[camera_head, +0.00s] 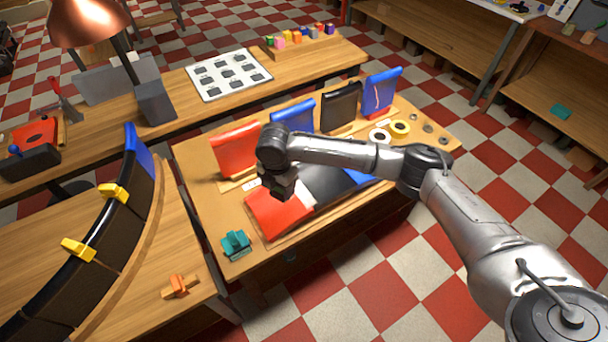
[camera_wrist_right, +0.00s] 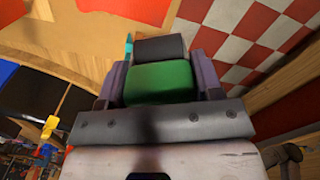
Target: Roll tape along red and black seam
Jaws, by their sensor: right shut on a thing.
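A red panel (camera_head: 277,215) lies flat on the wooden workbench, beside a black panel (camera_head: 334,184), with a blue panel (camera_head: 360,177) at the far right end. My arm covers part of this row, and the red and black seam is partly hidden. My right gripper (camera_head: 283,188) is low over the red panel, near that seam. In the right wrist view the right gripper (camera_wrist_right: 162,82) is shut on a green block (camera_wrist_right: 162,83) with a dark, roller-like part (camera_wrist_right: 160,48) beyond it. I cannot tell whether it touches the panels. My left gripper is out of view.
Upright red (camera_head: 235,148), blue (camera_head: 294,117), black (camera_head: 341,105) and blue panels stand behind the row. A teal tool (camera_head: 236,243) sits at the front left. A curved, yellow-clamped assembly (camera_head: 105,225) stands left.

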